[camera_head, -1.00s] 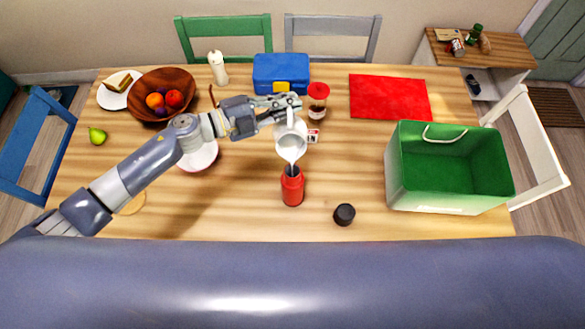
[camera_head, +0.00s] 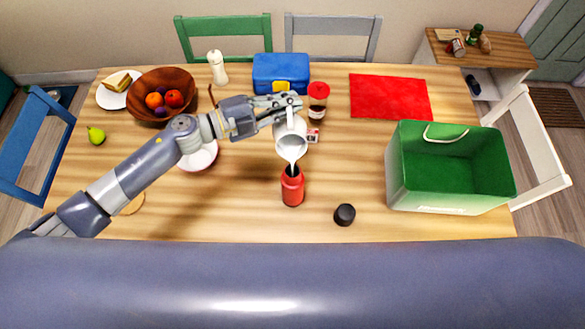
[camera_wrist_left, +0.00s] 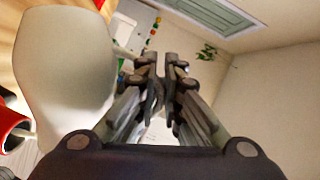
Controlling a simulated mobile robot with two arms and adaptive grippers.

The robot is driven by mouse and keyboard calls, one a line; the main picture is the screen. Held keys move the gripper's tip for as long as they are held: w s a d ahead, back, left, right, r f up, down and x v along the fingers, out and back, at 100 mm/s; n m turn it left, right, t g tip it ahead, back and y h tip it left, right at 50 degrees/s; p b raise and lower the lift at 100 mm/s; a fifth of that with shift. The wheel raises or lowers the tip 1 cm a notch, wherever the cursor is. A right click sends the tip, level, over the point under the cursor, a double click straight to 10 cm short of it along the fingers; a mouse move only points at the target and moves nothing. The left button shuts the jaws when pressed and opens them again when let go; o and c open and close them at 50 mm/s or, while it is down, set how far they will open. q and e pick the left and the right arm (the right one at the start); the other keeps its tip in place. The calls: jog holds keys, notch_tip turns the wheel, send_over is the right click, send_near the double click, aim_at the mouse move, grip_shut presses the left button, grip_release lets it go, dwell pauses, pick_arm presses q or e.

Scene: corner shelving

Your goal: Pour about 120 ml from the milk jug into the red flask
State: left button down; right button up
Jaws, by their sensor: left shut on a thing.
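The white milk jug (camera_head: 290,139) is tilted over the red flask (camera_head: 292,188), its lip just above the flask's open mouth. White milk shows inside the jug near the lip. My left gripper (camera_head: 288,103) is shut on the jug at its far side. In the left wrist view the jug's pale body (camera_wrist_left: 65,75) fills the left, beside the closed fingers (camera_wrist_left: 158,82), and part of the red flask (camera_wrist_left: 12,125) shows at the left edge. The flask stands upright on the table; its milk level is hidden. My right gripper is not in view.
A black cap (camera_head: 344,214) lies right of the flask. A small red-and-white box (camera_head: 313,136) and a red-topped jar (camera_head: 318,100) stand close right of the jug. A green bin (camera_head: 450,165) is farther right. A plate (camera_head: 198,155) lies under my left arm.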

pick_arm(q)
jog(key=shift+s+r+m+b, duration=0.55)
jog(key=shift+m+b, duration=0.05)
jog(key=shift+b, duration=0.2)
dwell(1.9)
jog(key=shift+s+r+m+h+b, duration=0.4)
jog(key=shift+s+m, duration=0.1)
jog(key=shift+s, duration=0.1)
dwell(1.7)
jog(key=w+p, duration=0.1)
jog(key=w+n+p, duration=0.1)
jog(key=n+p, duration=0.1)
jog(key=shift+w+f+y+p, duration=0.25)
jog(key=shift+w+y+p, duration=0.05)
jog(key=shift+w+y, duration=0.1)
jog(key=f, duration=0.1)
jog(key=w+f+n, duration=0.1)
jog(key=shift+a+f+g, duration=0.1)
jog(key=shift+f+g, duration=0.2)
jog(key=shift+w+f+n+p, duration=0.15)
jog(key=shift+w+n+p, duration=0.05)
jog(key=shift+n+p, duration=0.35)
jog(key=shift+w+n+g+y+p, duration=0.3)
jog(key=shift+n+p, duration=0.05)
jog(key=shift+p, duration=0.5)
jog(key=shift+w+f+n, duration=0.2)
jog(key=shift+f+n, duration=0.1)
